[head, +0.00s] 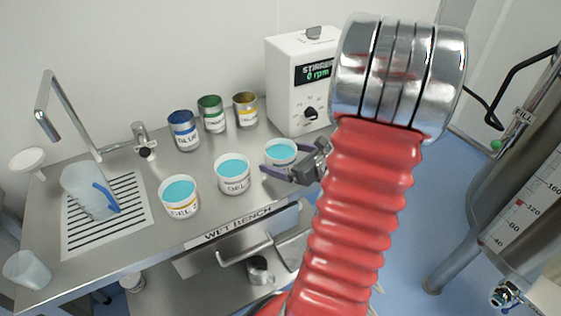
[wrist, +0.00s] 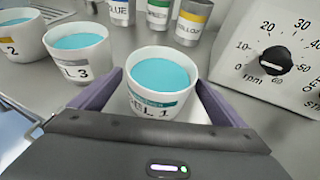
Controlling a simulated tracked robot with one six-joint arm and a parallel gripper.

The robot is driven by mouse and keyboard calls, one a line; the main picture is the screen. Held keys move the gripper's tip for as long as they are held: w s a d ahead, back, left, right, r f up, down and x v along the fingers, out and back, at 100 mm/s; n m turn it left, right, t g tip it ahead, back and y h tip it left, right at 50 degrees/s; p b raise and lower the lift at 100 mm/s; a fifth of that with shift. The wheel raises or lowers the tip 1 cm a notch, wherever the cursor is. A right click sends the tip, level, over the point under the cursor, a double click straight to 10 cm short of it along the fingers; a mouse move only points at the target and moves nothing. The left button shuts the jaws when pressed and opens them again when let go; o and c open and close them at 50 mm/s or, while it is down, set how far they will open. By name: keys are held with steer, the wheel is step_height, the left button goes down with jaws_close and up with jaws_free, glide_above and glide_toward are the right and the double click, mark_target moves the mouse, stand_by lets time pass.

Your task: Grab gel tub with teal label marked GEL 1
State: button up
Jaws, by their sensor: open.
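The GEL 1 tub (wrist: 158,88) is a white open tub of teal gel with a teal label band. In the wrist view it stands upright between the two purple fingers of my gripper (wrist: 160,98), which are open on either side of it. In the head view the same tub (head: 281,151) is the rightmost of the row on the bench, and my gripper (head: 292,172) reaches it from the right. The label is partly cut off below by the gripper body in the wrist view. I cannot tell whether either finger touches the tub.
The GEL 3 tub (wrist: 78,52) stands just left of my left finger, with the GEL 2 tub (head: 180,196) further left. Blue, green and yellow cans (head: 213,114) stand behind. The white stirrer box (head: 296,85) is close behind right. A jug (head: 90,190) sits on the left.

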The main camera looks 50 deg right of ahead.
mark_target(270, 154)
steer(key=shift+x, duration=2.55)
steer(key=shift+a, duration=0.1)
steer(key=shift+c, duration=0.7)
steer(key=shift+r, duration=0.1)
steer(key=c, duration=1.4)
